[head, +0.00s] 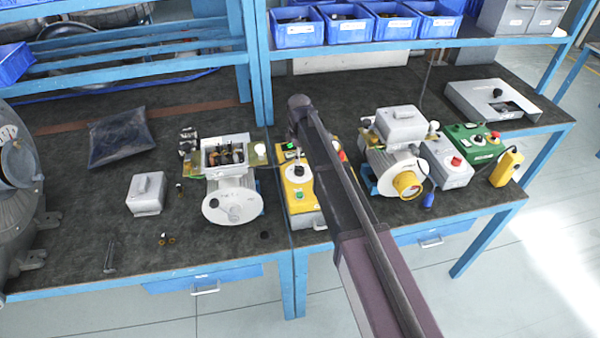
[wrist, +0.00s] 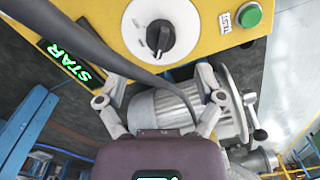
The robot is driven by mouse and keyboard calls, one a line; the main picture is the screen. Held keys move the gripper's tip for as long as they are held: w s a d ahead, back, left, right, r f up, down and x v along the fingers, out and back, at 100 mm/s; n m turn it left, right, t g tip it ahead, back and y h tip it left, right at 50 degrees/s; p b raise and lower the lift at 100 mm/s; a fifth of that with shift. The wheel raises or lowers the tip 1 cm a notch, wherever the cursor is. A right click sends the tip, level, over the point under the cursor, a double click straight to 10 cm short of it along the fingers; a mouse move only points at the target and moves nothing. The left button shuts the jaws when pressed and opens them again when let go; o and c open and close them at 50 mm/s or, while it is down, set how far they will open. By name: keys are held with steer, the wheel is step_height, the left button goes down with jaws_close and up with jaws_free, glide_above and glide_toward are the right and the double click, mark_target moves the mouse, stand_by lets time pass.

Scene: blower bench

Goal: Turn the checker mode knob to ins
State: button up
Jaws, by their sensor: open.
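The yellow checker box (head: 303,213) stands on the bench, partly hidden behind my arm in the head view. In the wrist view its yellow panel (wrist: 112,14) fills the top. The black mode knob (wrist: 160,36) sits on a round white dial with small marks; I cannot read them or tell the setting. A green TEST button (wrist: 250,14) is at its right. A lit display (wrist: 68,60) at its left shows green letters, "STAR". My gripper (wrist: 160,80) is open and empty, its fingers spread wide below the knob in the picture, apart from it.
A dark cable crosses the wrist view between my fingers and the panel. A grey motor (wrist: 160,110) shows beyond my gripper. In the head view, an open motor (head: 232,203) stands left of the checker and another motor (head: 385,165) right. The bench front left is mostly clear.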

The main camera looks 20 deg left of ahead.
mark_target(300, 167)
steer(key=shift+f+b, duration=2.75)
steer(key=shift+f, duration=0.3)
steer(key=c, duration=1.1)
